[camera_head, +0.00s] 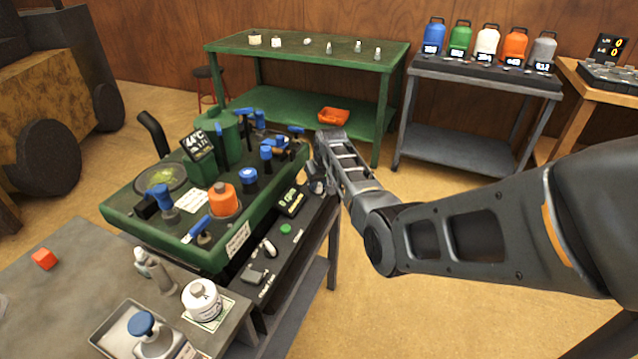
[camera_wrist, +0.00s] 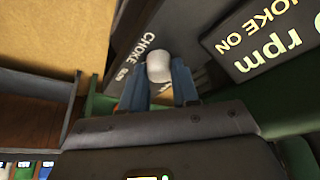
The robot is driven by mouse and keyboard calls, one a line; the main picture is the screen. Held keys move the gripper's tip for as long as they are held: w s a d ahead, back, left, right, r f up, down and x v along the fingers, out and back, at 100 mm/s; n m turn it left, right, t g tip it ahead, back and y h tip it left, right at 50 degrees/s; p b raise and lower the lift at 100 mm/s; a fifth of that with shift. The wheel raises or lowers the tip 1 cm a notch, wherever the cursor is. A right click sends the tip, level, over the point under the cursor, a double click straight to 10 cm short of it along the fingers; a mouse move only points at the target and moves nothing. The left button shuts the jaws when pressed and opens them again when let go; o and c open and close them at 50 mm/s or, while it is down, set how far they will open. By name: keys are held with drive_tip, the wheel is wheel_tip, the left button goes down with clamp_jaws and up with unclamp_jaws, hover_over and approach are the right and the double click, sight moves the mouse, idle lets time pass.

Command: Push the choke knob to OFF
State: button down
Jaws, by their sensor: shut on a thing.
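The choke knob (camera_wrist: 159,68) is a pale, rounded knob in the wrist view, between the blue fingertips of my gripper (camera_wrist: 160,84). My gripper is shut on it. A "CHOKE" label is printed on the dark panel (camera_wrist: 128,42) beside the knob. A display (camera_wrist: 262,35) to the right reads "CHOKE ON" above "rpm". In the head view my gripper (camera_head: 317,186) is at the right end of the dark control panel (camera_head: 270,262), near the rpm display (camera_head: 291,200). The knob is hidden there behind my gripper.
The green engine deck (camera_head: 130,222) with blue and orange caps stands just left of my gripper. A green button (camera_head: 286,229) and a switch (camera_head: 269,247) sit on the panel. A green bench (camera_head: 310,50) and a canister cart (camera_head: 455,155) stand behind. Open floor lies to the right.

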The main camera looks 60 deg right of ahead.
sight(308, 187)
idle(0.3)
drive_tip(key=shift+w+a+f+b, duration=0.1)
drive_tip(key=shift+w+f+b, duration=0.05)
drive_tip(key=shift+w+b, duration=1)
drive_tip(key=shift+w, duration=0.45)
drive_tip(key=shift+w+a+r, duration=0.1)
drive_tip(key=shift+w+r, duration=0.05)
drive_tip(key=shift+r, duration=0.1)
drive_tip(key=c, duration=0.8)
unclamp_jaws()
drive_tip(key=shift+c, duration=0.2)
drive_tip(key=v, duration=0.7)
drive_tip(key=shift+r, duration=0.3)
